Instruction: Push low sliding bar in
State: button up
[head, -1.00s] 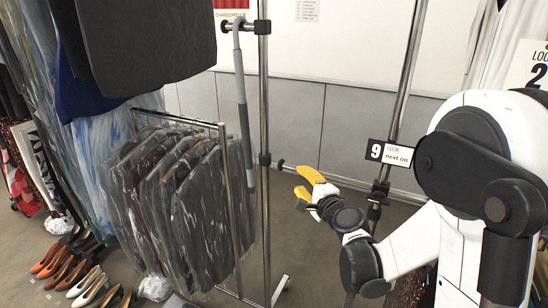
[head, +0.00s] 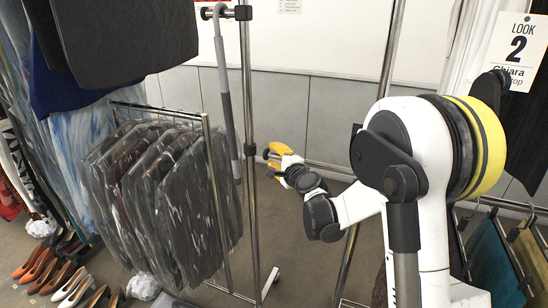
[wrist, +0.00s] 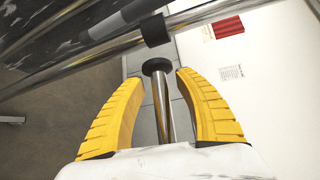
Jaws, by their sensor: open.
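The low sliding bar is a thin chrome rod (head: 336,168) with a dark round end cap (head: 267,153). The cap points at the left garment rack's chrome upright (head: 250,200), with a small gap. My gripper (head: 280,153) is open at the bar's cap end, seen small beyond my arm. In the wrist view, my gripper's yellow fingers (wrist: 159,77) stand on either side of the rod (wrist: 163,108), apart from it. The cap (wrist: 157,67) sits between or just beyond the fingertips. My arm hides part of the bar's right end in the head view.
Bagged dark garments (head: 165,200) hang on a low rail at left. A grey-sleeved hooked pole (head: 226,105) hangs beside the upright. Another chrome upright (head: 367,170) stands behind my arm. Shoes (head: 70,285) line the floor at lower left. A "LOOK 2" sign (head: 517,45) hangs at right.

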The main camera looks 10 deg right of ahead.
aim_at(319, 165)
grip_shut()
jog(key=shift+s+d, duration=0.1)
jog(key=s+d, duration=0.1)
jog(key=d, duration=0.1)
jog(key=s+d, duration=0.4)
jog(key=shift+d, duration=0.4)
grip_release()
jog(key=shift+w, duration=0.1)
